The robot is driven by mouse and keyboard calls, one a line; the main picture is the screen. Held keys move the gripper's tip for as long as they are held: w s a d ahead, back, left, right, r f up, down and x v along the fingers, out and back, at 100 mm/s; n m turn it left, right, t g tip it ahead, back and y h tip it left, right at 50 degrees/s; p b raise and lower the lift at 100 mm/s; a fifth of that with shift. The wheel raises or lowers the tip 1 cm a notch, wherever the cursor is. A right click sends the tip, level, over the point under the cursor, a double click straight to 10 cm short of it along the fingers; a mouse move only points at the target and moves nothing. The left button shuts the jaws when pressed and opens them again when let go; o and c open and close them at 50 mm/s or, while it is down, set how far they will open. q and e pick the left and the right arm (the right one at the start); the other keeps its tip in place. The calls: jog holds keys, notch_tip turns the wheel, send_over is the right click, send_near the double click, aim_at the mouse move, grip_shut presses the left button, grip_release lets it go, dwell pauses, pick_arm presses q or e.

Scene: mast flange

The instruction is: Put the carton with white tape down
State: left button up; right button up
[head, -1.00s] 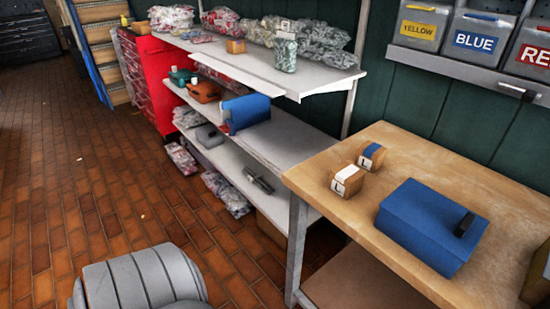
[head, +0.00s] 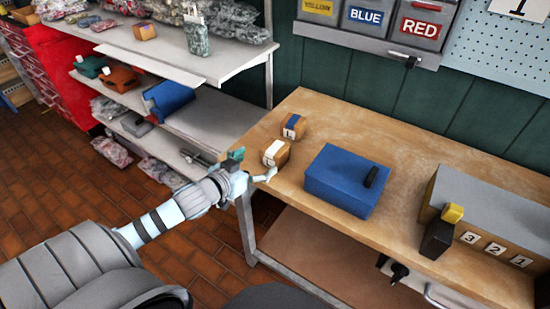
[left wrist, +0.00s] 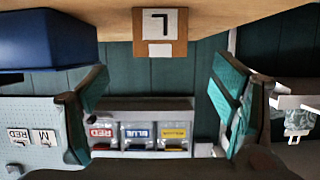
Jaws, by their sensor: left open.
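The carton with white tape (head: 276,153) stands on the wooden workbench (head: 405,185) near its left edge. A carton with blue tape (head: 293,126) stands just behind it. My left gripper (head: 254,166) is open at the bench's left edge, close to the white-taped carton. In the left wrist view, which is upside down, a carton with an L label (left wrist: 160,28) sits on the bench top, ahead of and between the spread fingers (left wrist: 158,104). The fingers appear apart from it. My right gripper is not in view.
A blue box (head: 345,180) lies on the bench to the right of the cartons. A grey box with number labels (head: 490,225) is farther right. Shelves (head: 215,65) with bags and bins stand at left. Labelled bins (head: 370,18) hang on the wall.

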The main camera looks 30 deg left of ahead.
aim_at(275, 150)
pick_arm(q)
jog(key=b+x, duration=0.3)
jog(key=x, duration=0.6)
jog(key=shift+w+f, duration=0.15)
jog(key=shift+w, duration=0.2)
jog(key=shift+w+f, duration=0.15)
jog(key=shift+w, duration=0.3)
jog(key=c, duration=1.6)
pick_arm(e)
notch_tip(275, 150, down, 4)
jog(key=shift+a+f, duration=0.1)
pick_arm(q)
jog(key=shift+r, duration=0.25)
